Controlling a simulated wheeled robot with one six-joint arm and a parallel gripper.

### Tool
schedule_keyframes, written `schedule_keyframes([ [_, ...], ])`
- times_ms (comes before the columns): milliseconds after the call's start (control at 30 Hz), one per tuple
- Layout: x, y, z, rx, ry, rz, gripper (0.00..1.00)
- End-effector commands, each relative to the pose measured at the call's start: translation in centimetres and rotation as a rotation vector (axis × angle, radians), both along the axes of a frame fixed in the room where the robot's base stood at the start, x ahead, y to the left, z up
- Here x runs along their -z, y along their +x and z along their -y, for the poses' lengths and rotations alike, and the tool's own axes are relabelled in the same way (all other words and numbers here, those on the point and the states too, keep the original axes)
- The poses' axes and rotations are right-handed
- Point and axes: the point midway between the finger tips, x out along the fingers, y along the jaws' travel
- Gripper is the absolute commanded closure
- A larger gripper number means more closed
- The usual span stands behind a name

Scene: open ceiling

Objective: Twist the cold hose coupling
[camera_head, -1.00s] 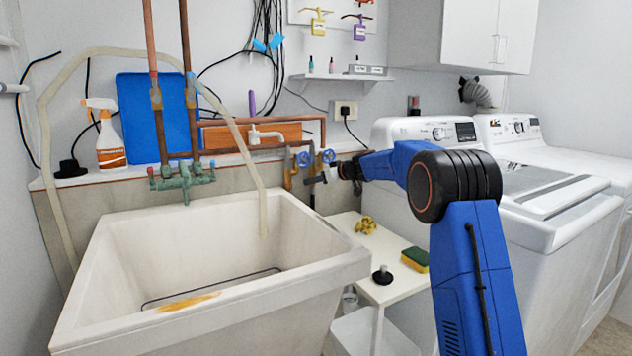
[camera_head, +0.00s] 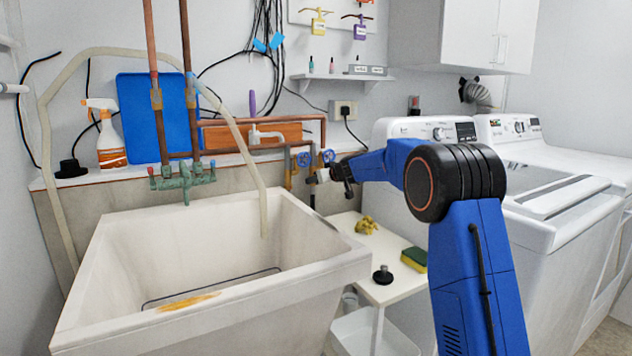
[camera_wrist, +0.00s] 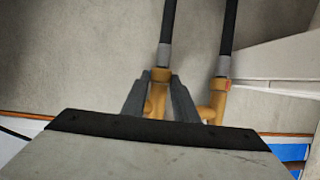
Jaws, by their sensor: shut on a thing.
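Two hose lines with brass fittings show side by side in the wrist view. My gripper (camera_wrist: 158,88) has its grey fingers on either side of one brass hose coupling (camera_wrist: 160,76), closed on it. A dark hose with a grey sleeve runs up from it. The second brass fitting (camera_wrist: 222,92), with a small reddish mark, stands clear to the right. In the head view my gripper (camera_head: 318,177) is at the valves with blue handles (camera_head: 327,156), behind the sink's right corner. The grasp itself is too small to make out there. No hot or cold label is readable.
A white utility sink (camera_head: 200,290) fills the left front. A small white side table (camera_head: 385,290) with a sponge (camera_head: 414,260) and a black knobbed piece (camera_head: 383,274) stands below my arm. Washing machines (camera_head: 560,215) stand right. Copper pipes (camera_head: 157,120) rise at the left.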

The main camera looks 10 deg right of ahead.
Motion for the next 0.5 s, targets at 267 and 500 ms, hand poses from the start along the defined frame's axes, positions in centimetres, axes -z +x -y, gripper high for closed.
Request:
schedule_keyframes([
  [267,0.21,-0.20,-0.32,0.154,-0.004,-0.005,0.96],
  [500,0.13,-0.19,-0.30,0.200,0.000,0.001,0.96],
])
